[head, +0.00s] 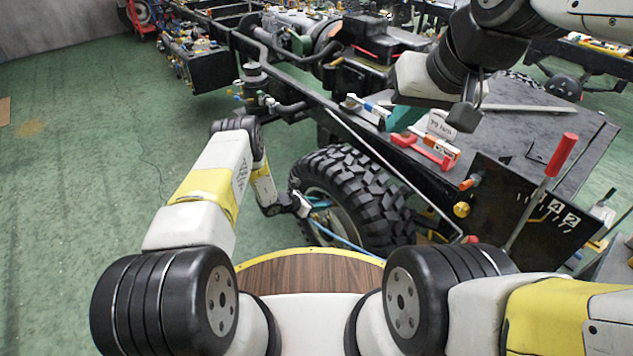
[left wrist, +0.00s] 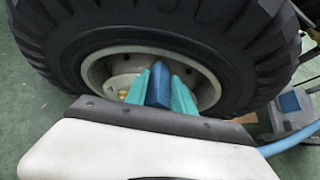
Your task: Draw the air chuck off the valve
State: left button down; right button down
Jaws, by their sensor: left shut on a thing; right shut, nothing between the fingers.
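The blue air chuck (left wrist: 159,86) sits between the two teal fingers of my left gripper (left wrist: 160,90), which is shut on it. In the head view my left gripper (head: 318,204) is low in front of the wheel's pale rim (head: 342,212). The wrist view shows the chuck pointing into the recess of the rim (left wrist: 205,80). A small yellowish spot left of the fingers may be the valve; the chuck's tip is hidden, so I cannot tell whether they touch. My right gripper (head: 402,120) is shut and empty above the black deck.
A blue hose (head: 345,243) runs from the left gripper down past the tyre (head: 372,190). The black deck (head: 540,125) holds a sign card (head: 441,126) and a red-and-orange tool (head: 425,150). A red-handled lever (head: 562,155) rises at right. Green floor at left is clear.

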pick_arm(q)
jog(key=shift+s+a+r, duration=0.1)
jog(key=shift+a, duration=0.05)
jog(key=shift+v, duration=2.2)
jog(key=shift+a, duration=0.1)
jog(key=v, duration=0.6)
dwell(0.6)
